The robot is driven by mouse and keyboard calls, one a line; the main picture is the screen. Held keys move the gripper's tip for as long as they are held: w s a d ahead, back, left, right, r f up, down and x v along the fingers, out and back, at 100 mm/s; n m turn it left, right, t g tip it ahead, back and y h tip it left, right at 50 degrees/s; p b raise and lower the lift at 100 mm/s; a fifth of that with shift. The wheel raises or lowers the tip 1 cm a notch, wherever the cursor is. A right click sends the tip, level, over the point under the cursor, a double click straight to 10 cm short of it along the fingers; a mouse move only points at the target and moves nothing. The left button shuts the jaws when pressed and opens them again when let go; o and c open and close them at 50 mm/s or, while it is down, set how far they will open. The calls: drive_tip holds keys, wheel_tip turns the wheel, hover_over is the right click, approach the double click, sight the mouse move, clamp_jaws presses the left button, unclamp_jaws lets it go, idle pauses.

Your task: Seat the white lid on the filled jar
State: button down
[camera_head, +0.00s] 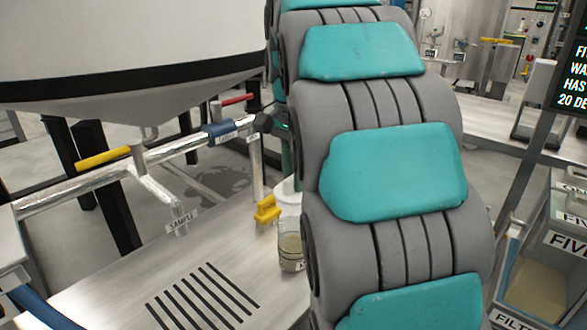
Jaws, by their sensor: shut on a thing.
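The jar (291,254) is clear and stands upright on the steel bench. It holds a murky, yellowish liquid, and a label shows low on its side. My grey and teal arm hides its right edge. A white rounded thing (288,203) shows just behind and above the jar, partly hidden by my arm. I cannot tell whether it is the lid or whether it touches the jar. My gripper is not visible; my arm fills the middle of the view.
A pipe outlet marked SAMPLE (181,221) hangs above the bench, with a yellow valve handle (103,158). A large tank (130,50) overhangs at upper left.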

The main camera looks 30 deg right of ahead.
drive_tip(key=shift+f+b, duration=0.95)
drive_tip(key=shift+f, duration=2.25)
drive_tip(key=shift+f, duration=1.05)
idle(1.8)
drive_tip(key=c, duration=0.7)
unclamp_jaws()
drive_tip(key=shift+c, duration=0.2)
drive_tip(key=shift+o, duration=0.3)
drive_tip(key=o, duration=0.5)
drive_tip(key=shift+r+p, duration=1.7)
drive_tip(key=shift+r, duration=1.8)
